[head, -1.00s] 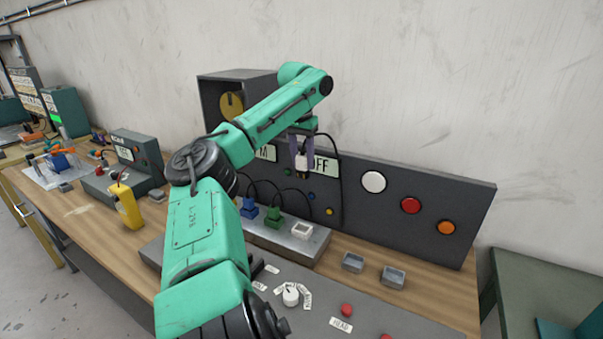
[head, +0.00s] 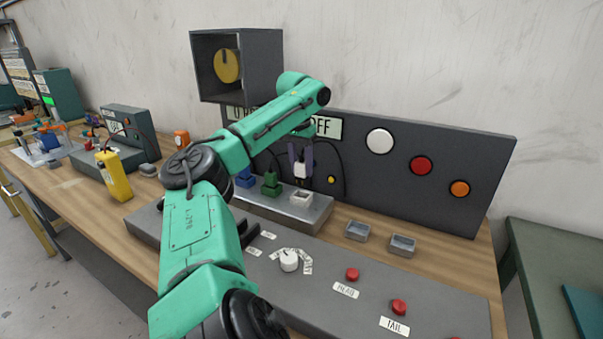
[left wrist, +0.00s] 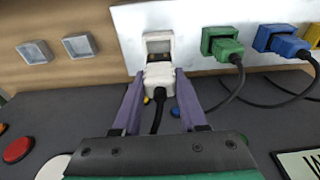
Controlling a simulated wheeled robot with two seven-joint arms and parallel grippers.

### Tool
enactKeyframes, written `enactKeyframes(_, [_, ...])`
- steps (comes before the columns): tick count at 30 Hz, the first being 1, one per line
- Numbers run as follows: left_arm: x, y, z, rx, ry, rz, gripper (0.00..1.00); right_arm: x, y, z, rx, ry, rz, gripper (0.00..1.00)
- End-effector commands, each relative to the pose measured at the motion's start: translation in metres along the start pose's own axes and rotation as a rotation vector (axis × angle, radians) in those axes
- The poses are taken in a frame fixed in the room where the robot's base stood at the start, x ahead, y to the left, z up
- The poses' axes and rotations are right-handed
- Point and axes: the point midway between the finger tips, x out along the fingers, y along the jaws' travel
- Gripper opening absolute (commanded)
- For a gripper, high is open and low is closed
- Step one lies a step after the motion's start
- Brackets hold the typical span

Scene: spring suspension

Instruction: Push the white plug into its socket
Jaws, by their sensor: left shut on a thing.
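The white plug (head: 300,171) is held between the purple fingers of my left gripper (head: 300,160). In the left wrist view, the fingers of the gripper (left wrist: 160,73) are shut on both sides of the plug (left wrist: 159,80), and its black cord runs back between them. The white socket (head: 302,197) sits on the light grey strip, just below the plug in the head view. In the left wrist view the socket (left wrist: 157,42) shows its opening directly ahead of the plug. A small gap seems to remain between them; exact depth is hard to tell. My right gripper is not in view.
A green plug (head: 271,184) and a blue plug (head: 245,178) sit in the same strip (head: 275,207), left of the socket. Two grey trays (head: 358,231) (head: 402,246) lie to the right. A dark panel with buttons (head: 420,165) stands behind; a control panel lies in front.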

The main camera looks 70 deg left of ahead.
Motion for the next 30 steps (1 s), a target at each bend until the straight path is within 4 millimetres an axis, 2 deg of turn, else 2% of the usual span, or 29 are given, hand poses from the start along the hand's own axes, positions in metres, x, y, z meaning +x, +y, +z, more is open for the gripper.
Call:
enactKeyframes(1, [0.012,-0.001,0.002,-0.001,0.003,-0.002,0.0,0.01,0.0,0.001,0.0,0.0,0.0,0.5])
enactKeyframes(5, [0.025,0.0,0.004,0.0,0.002,-0.002,0.0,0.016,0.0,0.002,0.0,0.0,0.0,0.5])
enactKeyframes(10, [0.054,-0.001,0.008,-0.001,0.002,-0.003,0.0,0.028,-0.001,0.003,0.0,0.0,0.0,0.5])
enactKeyframes(22, [0.062,0.0,0.009,-0.001,0.002,0.001,0.0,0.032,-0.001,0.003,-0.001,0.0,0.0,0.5])
enactKeyframes(23, [0.061,0.0,0.009,-0.001,0.001,0.001,0.49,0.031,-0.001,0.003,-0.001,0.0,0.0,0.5])
enactKeyframes(24, [0.06,0.0,0.009,-0.001,0.001,0.001,0.65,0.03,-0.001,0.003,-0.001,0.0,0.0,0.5])
enactKeyframes(25, [0.06,0.0,0.009,-0.001,0.001,0.001,0.72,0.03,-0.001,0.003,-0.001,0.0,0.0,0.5])
enactKeyframes(30, [0.06,0.0,0.009,-0.001,0.001,0.0,0.72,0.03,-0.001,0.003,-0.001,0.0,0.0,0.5])
